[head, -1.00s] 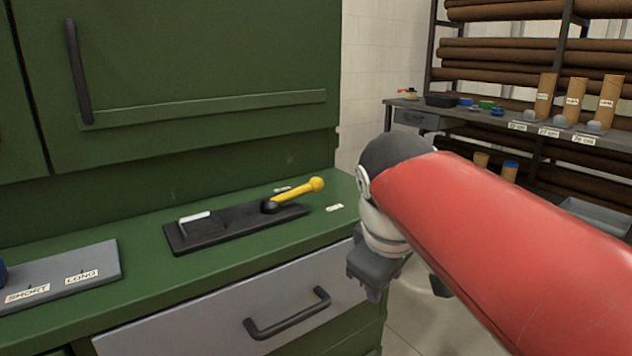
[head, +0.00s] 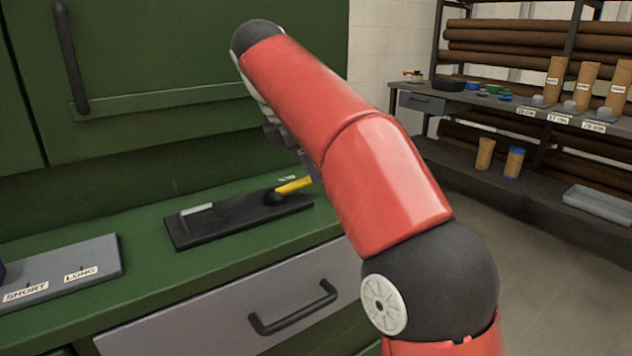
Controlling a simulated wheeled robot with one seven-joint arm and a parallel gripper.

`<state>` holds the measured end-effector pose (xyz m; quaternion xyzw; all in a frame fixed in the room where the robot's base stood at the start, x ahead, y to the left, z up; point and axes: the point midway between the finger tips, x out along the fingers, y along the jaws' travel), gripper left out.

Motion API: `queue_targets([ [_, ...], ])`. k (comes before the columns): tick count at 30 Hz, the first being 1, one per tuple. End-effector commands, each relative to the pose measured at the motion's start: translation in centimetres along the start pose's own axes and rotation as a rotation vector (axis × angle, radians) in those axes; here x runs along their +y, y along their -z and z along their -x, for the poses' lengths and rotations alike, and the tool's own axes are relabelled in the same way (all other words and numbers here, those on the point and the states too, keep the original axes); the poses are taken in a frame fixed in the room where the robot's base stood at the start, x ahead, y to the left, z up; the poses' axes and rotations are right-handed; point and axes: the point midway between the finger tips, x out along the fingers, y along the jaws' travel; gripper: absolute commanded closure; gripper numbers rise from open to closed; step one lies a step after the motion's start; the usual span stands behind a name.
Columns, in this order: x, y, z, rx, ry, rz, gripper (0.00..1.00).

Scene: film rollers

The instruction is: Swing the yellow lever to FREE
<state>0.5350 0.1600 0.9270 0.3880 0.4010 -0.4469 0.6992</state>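The yellow lever (head: 293,186) pivots on a black hub (head: 275,198) at the right end of a black base plate (head: 230,222) on the green counter. It points right and slightly back, and its knob end is hidden by my arm. My gripper (head: 308,172) is above and around the lever's outer end, mostly hidden behind my red forearm. I cannot tell whether its fingers touch the lever or how far apart they are. A small white label (head: 287,179) lies behind the lever; its text is too small to read.
A white-topped block (head: 197,209) sits on the plate's left part. A grey board (head: 62,272) marked SHORT and LONG lies at the left. A drawer handle (head: 293,308) juts out below the counter. A shelf (head: 530,105) with tubes stands at the right.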

Motion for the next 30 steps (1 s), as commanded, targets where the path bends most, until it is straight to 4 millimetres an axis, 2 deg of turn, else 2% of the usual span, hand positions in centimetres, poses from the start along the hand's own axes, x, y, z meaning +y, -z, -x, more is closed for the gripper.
queue_targets([
  [1,-0.1,0.1,-1.3,-0.001,0.002,-0.001,0.65],
  [6,-0.1,0.1,-3.2,0.001,0.0,-0.002,0.65],
  [17,0.0,0.0,-3.9,0.002,-0.001,-0.002,0.65],
  [20,0.0,0.0,-3.9,0.002,-0.001,-0.002,0.74],
  [26,0.0,0.0,-3.9,0.002,-0.001,-0.002,1.0],
  [30,0.0,0.0,-3.9,0.002,-0.001,-0.002,1.0],
])
